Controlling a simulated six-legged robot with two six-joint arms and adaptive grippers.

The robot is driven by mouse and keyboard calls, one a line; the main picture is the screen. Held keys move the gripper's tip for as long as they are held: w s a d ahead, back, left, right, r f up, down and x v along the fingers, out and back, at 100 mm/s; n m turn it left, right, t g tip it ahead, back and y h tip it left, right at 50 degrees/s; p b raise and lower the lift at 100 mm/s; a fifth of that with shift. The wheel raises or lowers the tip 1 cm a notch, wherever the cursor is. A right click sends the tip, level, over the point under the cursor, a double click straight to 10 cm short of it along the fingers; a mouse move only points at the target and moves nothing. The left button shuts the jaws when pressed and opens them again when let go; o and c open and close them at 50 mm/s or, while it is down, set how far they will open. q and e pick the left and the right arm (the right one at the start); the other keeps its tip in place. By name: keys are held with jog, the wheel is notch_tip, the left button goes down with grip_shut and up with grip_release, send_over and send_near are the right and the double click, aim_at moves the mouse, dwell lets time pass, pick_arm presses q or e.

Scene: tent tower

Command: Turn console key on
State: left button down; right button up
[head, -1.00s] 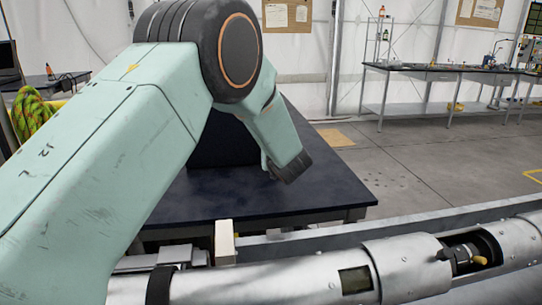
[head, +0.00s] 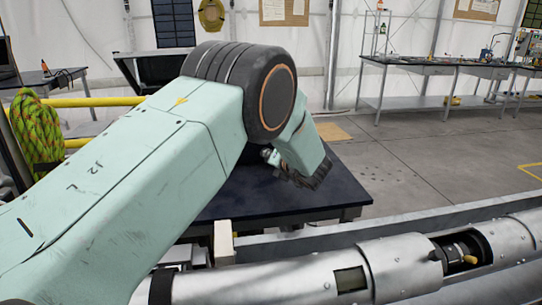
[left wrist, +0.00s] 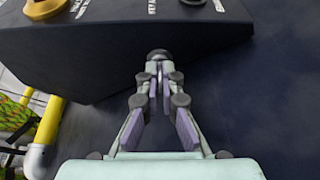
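The dark, slanted console (left wrist: 120,45) fills the upper part of the left wrist view. It has white lettering, a yellow round control (left wrist: 45,8) and a dark knob (left wrist: 193,2). A round dark and silvery piece (left wrist: 158,55) shows at the console's lower edge; I cannot tell whether it is the key. My left gripper (left wrist: 158,72) points at it with its fingers close together, a narrow gap between them. Whether they grip it is unclear. In the head view my left gripper (head: 275,158) is over the dark table, and my arm hides most of the console. My right gripper is out of view.
The dark table (head: 330,192) lies under my left gripper. A silver tube (head: 395,265) with openings crosses the front. A yellow rail (head: 85,102) and coiled green rope (head: 36,130) are at left. A workbench (head: 430,68) stands far back; the floor before it is clear.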

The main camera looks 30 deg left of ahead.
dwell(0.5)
pick_arm(q)
jog(key=c, duration=1.5)
grip_release()
jog(key=shift+c, duration=0.2)
jog(key=shift+d, duration=0.1)
jog(key=v, duration=0.7)
jog(key=shift+s+d+r, duration=0.1)
jog(key=shift+s+d, duration=0.05)
jog(key=shift+o, duration=0.3)
